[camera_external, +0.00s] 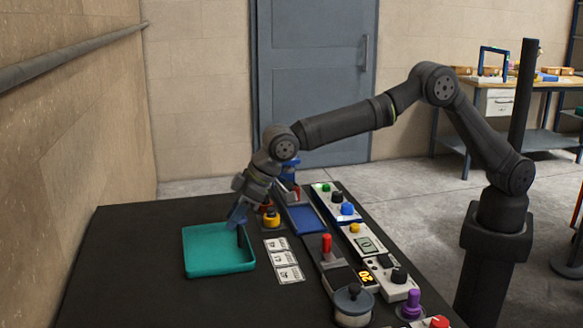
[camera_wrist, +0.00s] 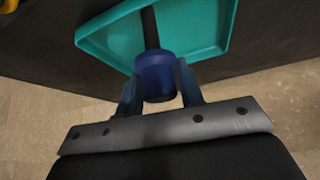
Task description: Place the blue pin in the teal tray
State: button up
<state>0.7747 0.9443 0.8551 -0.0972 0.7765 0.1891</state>
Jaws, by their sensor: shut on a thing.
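The teal tray (camera_external: 205,262) lies on the left part of the black table and looks empty apart from the pin over it. It also shows at the top of the wrist view (camera_wrist: 112,40). My gripper (camera_external: 238,216) is shut on the blue pin (camera_wrist: 155,78), holding it by its blue cylindrical head. The pin's dark shaft (camera_external: 240,238) points down over the tray's right side. I cannot tell whether its tip touches the tray floor. In the wrist view, the two fingers of my gripper (camera_wrist: 160,88) flank the blue head.
White printed cards (camera_external: 284,259) lie right of the tray. A yellow button (camera_external: 270,217) stands close behind them. Further right are a blue plate (camera_external: 306,219), a red lever (camera_external: 327,244), a control panel (camera_external: 366,243) and a grey lidded pot (camera_external: 353,303). The table left of the tray is bare.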

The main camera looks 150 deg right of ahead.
jog(key=shift+f, duration=0.1)
jog(key=o, duration=1.1)
jog(key=shift+c, duration=0.2)
jog(key=shift+r, duration=0.3)
jog(key=v, duration=1.2)
jog(key=shift+d+f, duration=0.1)
jog(key=shift+f, duration=0.05)
